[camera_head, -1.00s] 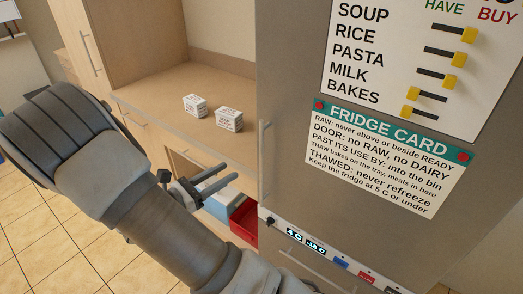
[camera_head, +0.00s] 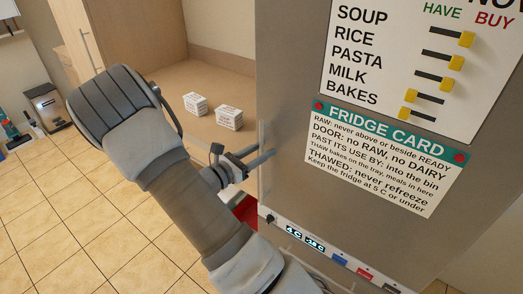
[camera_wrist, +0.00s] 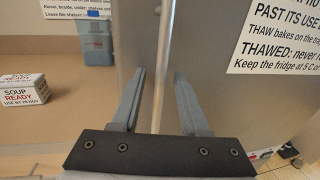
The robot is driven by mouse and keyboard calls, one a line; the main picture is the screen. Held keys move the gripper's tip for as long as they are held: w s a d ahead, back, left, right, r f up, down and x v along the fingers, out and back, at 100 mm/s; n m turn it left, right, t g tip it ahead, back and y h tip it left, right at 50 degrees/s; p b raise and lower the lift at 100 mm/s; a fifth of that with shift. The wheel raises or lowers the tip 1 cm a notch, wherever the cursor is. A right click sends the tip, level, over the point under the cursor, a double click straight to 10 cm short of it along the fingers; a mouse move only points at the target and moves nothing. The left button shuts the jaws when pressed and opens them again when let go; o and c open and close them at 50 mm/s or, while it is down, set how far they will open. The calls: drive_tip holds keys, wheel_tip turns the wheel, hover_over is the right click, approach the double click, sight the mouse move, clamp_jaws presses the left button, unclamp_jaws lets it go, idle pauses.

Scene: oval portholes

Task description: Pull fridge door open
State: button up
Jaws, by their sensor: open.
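The fridge door (camera_head: 290,185) is a grey upright panel on the right, and it looks closed. Its vertical bar handle (camera_head: 264,160) runs along the door's left edge. In the wrist view the handle (camera_wrist: 162,60) passes down between my two open fingers, with a gap on each side. My gripper (camera_head: 262,156) is open at the handle in the head view; it also shows in the wrist view (camera_wrist: 158,90). The handle's lower end is hidden behind the gripper's dark palm in the wrist view.
Two small white boxes (camera_head: 229,117) stand on the wooden counter (camera_head: 225,82) left of the fridge. A fridge card (camera_head: 385,145) is on the door. A red bin (camera_head: 246,211) is below the counter. Tiled floor (camera_head: 90,215) lies open at left.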

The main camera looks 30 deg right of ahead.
clamp_jaws()
idle(1.3)
